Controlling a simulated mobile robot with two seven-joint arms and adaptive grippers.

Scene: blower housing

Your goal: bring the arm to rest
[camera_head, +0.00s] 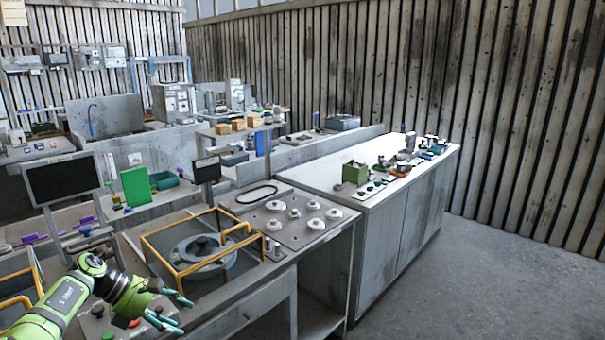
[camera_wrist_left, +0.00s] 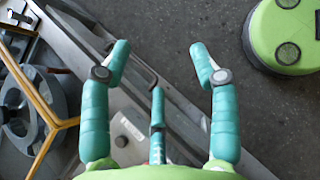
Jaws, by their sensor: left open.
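My left arm (camera_head: 62,303) is green and comes in from the lower left in the head view. My left gripper (camera_head: 180,314) has teal fingers and is at the near edge of the grey workbench, to the front left of the yellow-framed housing. In the left wrist view the gripper (camera_wrist_left: 160,57) is open, its fingertips wide apart with nothing between them. Beneath it are the bench edge and the grey floor. My right gripper is not in view.
The yellow frame (camera_head: 180,272) stands around a grey round housing (camera_head: 204,256) on the bench. Several round metal parts (camera_head: 294,214) lie on a plate behind it. A white-topped cabinet (camera_head: 340,180) carries small parts. Open floor (camera_head: 480,280) lies to the right.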

